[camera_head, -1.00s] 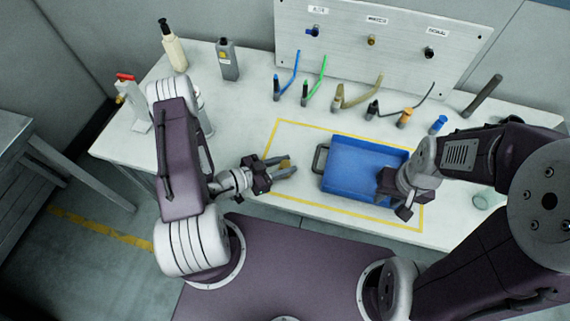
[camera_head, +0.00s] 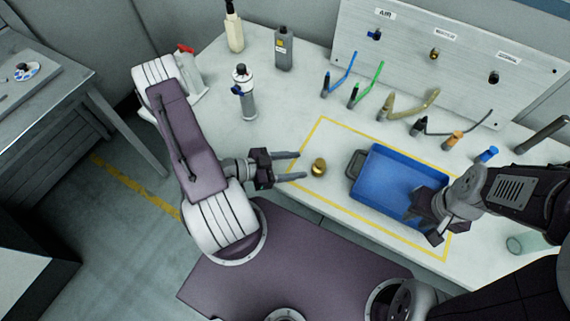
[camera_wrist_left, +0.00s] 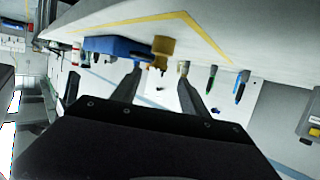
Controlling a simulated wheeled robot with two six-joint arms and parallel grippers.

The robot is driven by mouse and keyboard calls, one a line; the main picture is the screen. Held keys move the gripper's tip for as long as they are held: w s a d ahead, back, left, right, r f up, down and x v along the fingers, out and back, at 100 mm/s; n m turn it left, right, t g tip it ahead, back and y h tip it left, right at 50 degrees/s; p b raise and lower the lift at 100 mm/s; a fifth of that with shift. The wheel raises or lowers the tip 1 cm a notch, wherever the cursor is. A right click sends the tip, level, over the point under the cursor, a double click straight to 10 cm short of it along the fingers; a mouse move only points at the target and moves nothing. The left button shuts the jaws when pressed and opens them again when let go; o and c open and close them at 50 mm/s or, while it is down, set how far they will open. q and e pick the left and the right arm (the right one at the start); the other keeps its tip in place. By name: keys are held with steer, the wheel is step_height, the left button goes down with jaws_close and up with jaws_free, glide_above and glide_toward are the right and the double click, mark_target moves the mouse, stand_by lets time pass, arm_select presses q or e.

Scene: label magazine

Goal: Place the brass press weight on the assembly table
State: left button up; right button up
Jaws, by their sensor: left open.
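The brass press weight (camera_head: 319,167) is a small rounded gold piece standing on the white table (camera_head: 290,105), inside the yellow outline near its left end. In the left wrist view the weight (camera_wrist_left: 163,47) shows just beyond the fingers, in front of the blue tray. My left gripper (camera_head: 301,166) is open and empty, its fingertips pointing at the weight from the left with a small gap. My right gripper (camera_head: 428,218) is at the right side of the blue tray; its finger gap is unclear.
The blue tray (camera_head: 370,195) with a grey handle lies right of the weight. Bottles and a cylinder (camera_head: 247,100) stand at the back left. Coloured hoses and a labelled panel (camera_head: 460,55) line the back. Another table (camera_head: 75,85) with a board stands at the far left.

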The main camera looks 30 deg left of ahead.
arm_select(q)
steer(key=v, duration=0.3)
steer(key=shift+s+a, duration=0.1)
steer(key=shift+s, duration=0.05)
steer(key=s+d+r+m+g+y, duration=0.15)
steer(key=s+m+g, duration=0.35)
steer(key=m, duration=1)
steer(key=s+d+m+g, duration=0.3)
steer(key=m+g, duration=0.4)
steer(key=m, duration=0.8)
steer(key=w+a+r+m+t+y, duration=0.1)
steer(key=w+m+y, duration=0.1)
steer(key=m, duration=0.8)
steer(key=w+a+r+m+t+y, duration=0.1)
steer(key=m+y, duration=0.3)
steer(key=m, duration=0.7)
steer(key=w+a+r+m+t+y, duration=0.1)
steer(key=w+r+m+y, duration=0.2)
steer(key=m, duration=0.8)
steer(key=shift+w+a+r, duration=0.15)
steer(key=shift+w+r, duration=0.1)
steer(key=shift+w, duration=0.4)
